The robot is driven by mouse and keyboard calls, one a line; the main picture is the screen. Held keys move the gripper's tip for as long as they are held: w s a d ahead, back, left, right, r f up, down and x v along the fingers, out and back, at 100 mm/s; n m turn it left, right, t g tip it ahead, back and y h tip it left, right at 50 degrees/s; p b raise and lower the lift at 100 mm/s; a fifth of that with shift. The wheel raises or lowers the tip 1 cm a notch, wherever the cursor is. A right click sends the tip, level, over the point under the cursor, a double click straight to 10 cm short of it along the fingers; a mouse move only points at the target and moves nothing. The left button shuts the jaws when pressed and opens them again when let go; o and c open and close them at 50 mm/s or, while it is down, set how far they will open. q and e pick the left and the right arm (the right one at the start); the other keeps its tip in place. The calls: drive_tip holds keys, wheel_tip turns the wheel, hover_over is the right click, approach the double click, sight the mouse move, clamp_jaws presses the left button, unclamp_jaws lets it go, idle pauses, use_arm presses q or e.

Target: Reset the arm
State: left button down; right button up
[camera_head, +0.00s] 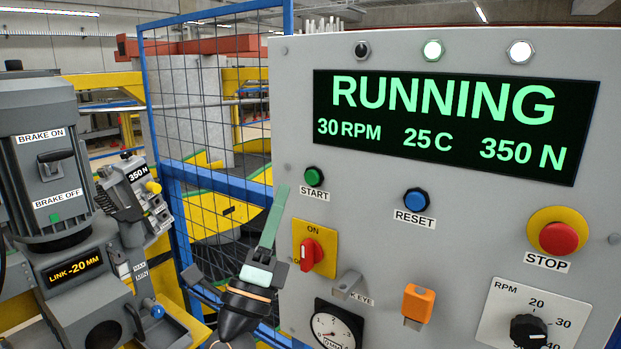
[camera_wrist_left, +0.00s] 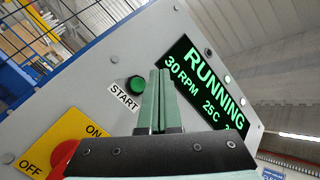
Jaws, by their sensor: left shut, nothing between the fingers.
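My left gripper (camera_head: 281,192) is in front of the left edge of the grey control panel (camera_head: 300,110), with its green fingers pointing up. Its fingers are shut together and empty. Its tips are left of the green START button (camera_head: 314,176) in the head view. In the left wrist view, the shut fingers (camera_wrist_left: 160,74) stand just right of the green button (camera_wrist_left: 136,83). I cannot tell whether they touch the panel. The panel display (camera_head: 450,125) reads RUNNING, 30 RPM, 25 C and 350 N. My right gripper is not in view.
The panel also carries a blue RESET button (camera_head: 417,201), a red STOP button (camera_head: 558,238), a red ON switch (camera_head: 309,254), an orange key tag (camera_head: 418,303) and an RPM knob (camera_head: 528,331). A grey motor (camera_head: 45,150) stands left. Blue mesh fencing (camera_head: 215,90) is behind.

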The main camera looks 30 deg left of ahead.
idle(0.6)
use_arm(q)
drive_tip(key=s+a+f+n+g+y, duration=0.2)
drive_tip(key=f+n+g, duration=0.6)
drive_tip(key=f, duration=0.4)
drive_tip(key=s+a+f+n+g+y, duration=0.25)
drive_tip(key=f+n+g, duration=0.25)
drive_tip(key=f+n, duration=0.55)
drive_tip(key=s+d+f+n+g+h, duration=0.1)
drive_tip(key=s+d+f+g+h, duration=0.4)
drive_tip(key=s+f, duration=0.4)
drive_tip(key=s+d+f+n+g+h, duration=0.1)
drive_tip(key=s+d+f+g+h, duration=0.3)
drive_tip(key=s+d+f, duration=0.55)
drive_tip(key=w+d+f+t+h+p, duration=0.1)
drive_tip(key=w+d+f+t+p, duration=0.1)
drive_tip(key=w+f+t+p, duration=0.2)
drive_tip(key=shift+w+d+f+p, duration=0.2)
drive_tip(key=shift+w+f+p, duration=0.6)
drive_tip(key=shift+f, duration=0.75)
